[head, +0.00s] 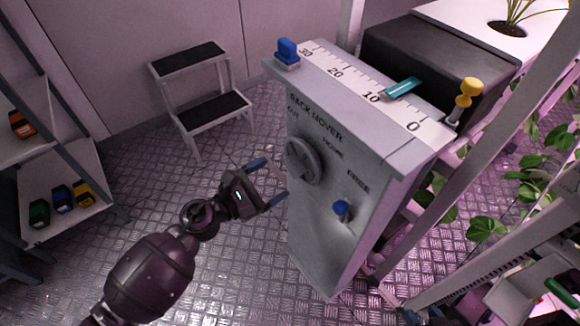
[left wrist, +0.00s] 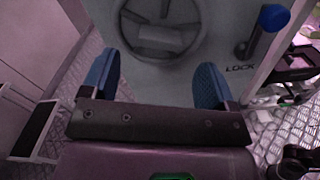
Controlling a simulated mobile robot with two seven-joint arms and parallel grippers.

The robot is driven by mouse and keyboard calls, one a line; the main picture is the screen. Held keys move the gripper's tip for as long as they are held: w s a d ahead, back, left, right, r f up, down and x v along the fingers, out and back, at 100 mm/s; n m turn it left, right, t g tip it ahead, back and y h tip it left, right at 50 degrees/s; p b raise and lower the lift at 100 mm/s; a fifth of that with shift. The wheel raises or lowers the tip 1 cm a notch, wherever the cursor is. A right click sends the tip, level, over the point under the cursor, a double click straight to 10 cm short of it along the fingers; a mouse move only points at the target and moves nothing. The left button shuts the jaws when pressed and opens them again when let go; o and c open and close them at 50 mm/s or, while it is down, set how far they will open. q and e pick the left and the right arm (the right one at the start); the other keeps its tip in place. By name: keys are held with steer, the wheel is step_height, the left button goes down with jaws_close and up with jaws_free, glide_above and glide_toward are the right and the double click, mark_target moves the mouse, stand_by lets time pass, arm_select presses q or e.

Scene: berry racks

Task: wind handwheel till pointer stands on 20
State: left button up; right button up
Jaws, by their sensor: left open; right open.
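The grey handwheel (head: 303,160) sits on the front of the white rack mover box (head: 325,240); it shows at the top of the left wrist view (left wrist: 160,28), with a bar across it. The teal pointer (head: 403,88) lies on the scale (head: 350,88) on top, its tip near the 10. My left gripper (head: 272,181) is open and empty, just left of and below the wheel, apart from it. In the left wrist view its blue fingers (left wrist: 155,85) stand either side below the wheel. My right gripper is not clearly in view.
A blue-knobbed lever (head: 342,208) sits right of the wheel, near LOCK lettering in the left wrist view. A blue block (head: 288,52) stands by 30 and a yellow knob (head: 468,92) by 0. A step stool (head: 205,105) stands behind. Leafy plants and rack posts crowd the right.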

mark_target(290, 167)
arm_select(q)
steer(key=shift+x, duration=2.95)
steer(key=c, duration=0.9)
